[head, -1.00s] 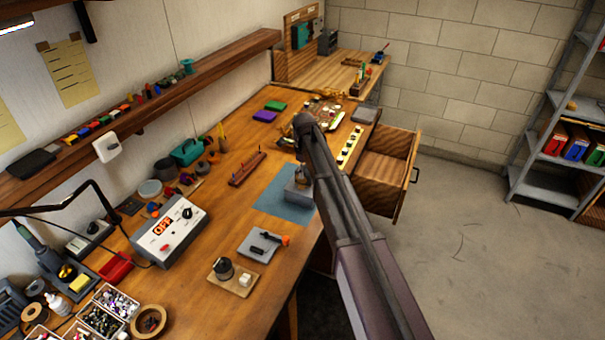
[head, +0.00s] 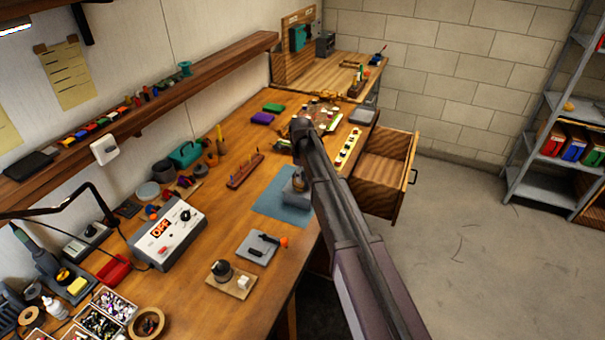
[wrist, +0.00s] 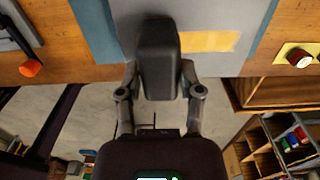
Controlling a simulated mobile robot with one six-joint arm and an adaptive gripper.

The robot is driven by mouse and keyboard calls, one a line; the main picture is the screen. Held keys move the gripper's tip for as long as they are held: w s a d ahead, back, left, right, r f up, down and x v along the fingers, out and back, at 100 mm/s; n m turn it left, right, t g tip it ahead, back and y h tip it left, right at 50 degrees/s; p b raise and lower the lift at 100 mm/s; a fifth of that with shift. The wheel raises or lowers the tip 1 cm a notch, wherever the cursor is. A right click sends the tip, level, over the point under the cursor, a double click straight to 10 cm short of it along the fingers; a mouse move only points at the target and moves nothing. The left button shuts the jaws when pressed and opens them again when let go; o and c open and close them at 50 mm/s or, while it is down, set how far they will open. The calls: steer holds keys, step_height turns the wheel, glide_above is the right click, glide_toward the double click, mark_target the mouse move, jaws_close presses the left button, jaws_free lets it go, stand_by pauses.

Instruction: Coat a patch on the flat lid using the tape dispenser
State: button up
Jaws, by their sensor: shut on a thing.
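My gripper (wrist: 160,88) is shut on a dark grey rounded block, which I take to be the tape dispenser (wrist: 157,55). In the wrist view the dispenser is over the flat grey lid (wrist: 240,15); I cannot tell whether it touches it. A yellow-orange patch (wrist: 208,41) lies on the lid just right of the dispenser. The lid rests on a blue mat (wrist: 95,25). In the head view the lid (head: 293,199) and the mat (head: 272,207) are at the bench's right edge, partly behind my arm. My arm hides most of my gripper there.
An open wooden drawer (head: 385,165) juts out right of the bench. A grey tray with a black, orange-tipped tool (head: 262,243) sits nearer me. A power unit reading OFF (head: 168,232) stands to the left. Bare bench lies between them.

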steer(key=shift+s+a+f, duration=0.1)
steer(key=shift+s+a, duration=0.2)
steer(key=shift+s, duration=0.45)
steer(key=shift+s+a, duration=0.25)
steer(key=shift+s, duration=0.5)
step_height(320, 180, up, 6)
steer(key=p, duration=0.6)
steer(key=shift+w, duration=0.1)
steer(key=shift+r+p, duration=1.5)
steer(key=shift+r, duration=0.05)
steer(key=shift+f, duration=0.15)
